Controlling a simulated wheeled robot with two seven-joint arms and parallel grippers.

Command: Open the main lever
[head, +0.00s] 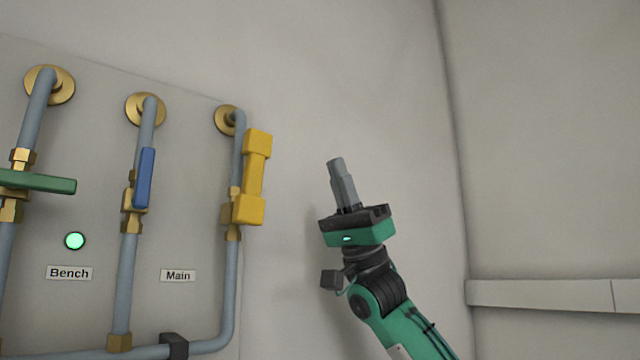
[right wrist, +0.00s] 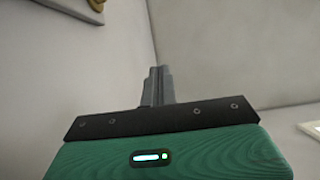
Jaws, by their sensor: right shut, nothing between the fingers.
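The "Main" label (head: 178,275) is on the wall panel, between a pipe with a blue lever (head: 144,178) and a pipe with a yellow lever (head: 254,178). I cannot tell for certain from the label alone which one it names. The blue lever stands nearly upright along its pipe. The yellow lever also stands along its pipe, at the panel's right side. My right gripper (head: 336,164) is shut and empty, pointing up, to the right of the yellow lever and apart from it. It also shows in the right wrist view (right wrist: 160,72). My left gripper is out of view.
A green lever (head: 38,181) lies crosswise on the left pipe. A lit green lamp (head: 75,240) sits above the "Bench" label (head: 69,273). A wall corner and a pale rail (head: 540,294) are at the right. The space around my right gripper is clear.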

